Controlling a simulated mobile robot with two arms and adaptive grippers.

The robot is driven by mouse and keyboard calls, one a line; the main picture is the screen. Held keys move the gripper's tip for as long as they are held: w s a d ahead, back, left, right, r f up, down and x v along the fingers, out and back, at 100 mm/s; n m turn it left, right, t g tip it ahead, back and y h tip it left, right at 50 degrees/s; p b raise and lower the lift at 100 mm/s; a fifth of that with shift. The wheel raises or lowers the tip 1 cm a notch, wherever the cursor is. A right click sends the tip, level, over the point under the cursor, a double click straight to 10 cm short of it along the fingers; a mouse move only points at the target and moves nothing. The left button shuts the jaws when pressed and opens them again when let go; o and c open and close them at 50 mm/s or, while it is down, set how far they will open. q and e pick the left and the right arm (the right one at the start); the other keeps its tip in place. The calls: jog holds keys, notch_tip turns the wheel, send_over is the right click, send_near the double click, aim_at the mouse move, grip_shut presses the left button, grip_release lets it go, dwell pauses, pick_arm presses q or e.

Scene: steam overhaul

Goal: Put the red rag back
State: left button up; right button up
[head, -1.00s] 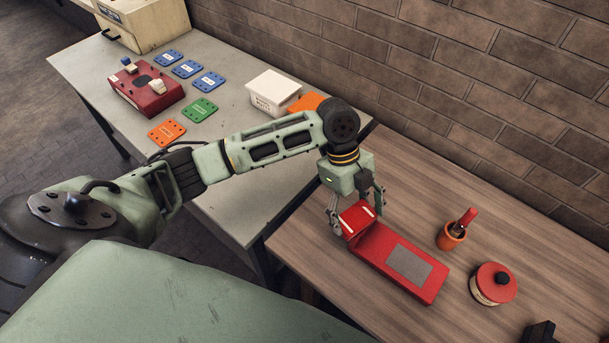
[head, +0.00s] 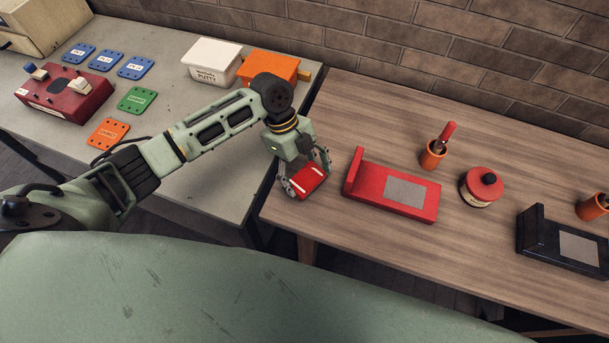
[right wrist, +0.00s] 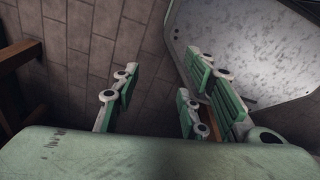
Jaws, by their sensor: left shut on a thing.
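The red rag (head: 309,181) is a small folded red piece with pale stripes. My left gripper (head: 303,186) is shut on it and holds it near the left end of the wooden table (head: 340,225). To its right stands a red holder (head: 370,185) with a raised back wall at its left end and a grey patch on its base. The rag is apart from the holder. My right gripper (right wrist: 160,105) shows only in the right wrist view, with its fingers spread and nothing between them.
A red-handled tool stands in an orange cup (head: 432,156). A red round tin (head: 481,188) and a black holder (head: 565,245) stand further right. The grey table (head: 190,125) at left carries a white putty tub (head: 211,62), an orange box (head: 268,67), a red device (head: 65,95) and several coloured plates.

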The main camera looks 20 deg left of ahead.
pick_arm(q)
jog(key=shift+f, duration=0.9)
pick_arm(e)
jog(key=shift+s+a+r, duration=0.1)
jog(key=shift+s+a, duration=0.45)
jog(key=shift+a, duration=0.35)
jog(key=shift+d, duration=0.1)
pick_arm(q)
jog(key=shift+f, duration=0.15)
jog(key=o, duration=0.8)
jog(key=shift+c, duration=0.2)
jog(key=o, duration=0.3)
jog(key=shift+o, duration=0.2)
pick_arm(e)
jog(key=shift+w+d, duration=0.2)
jog(key=shift+d, duration=0.35)
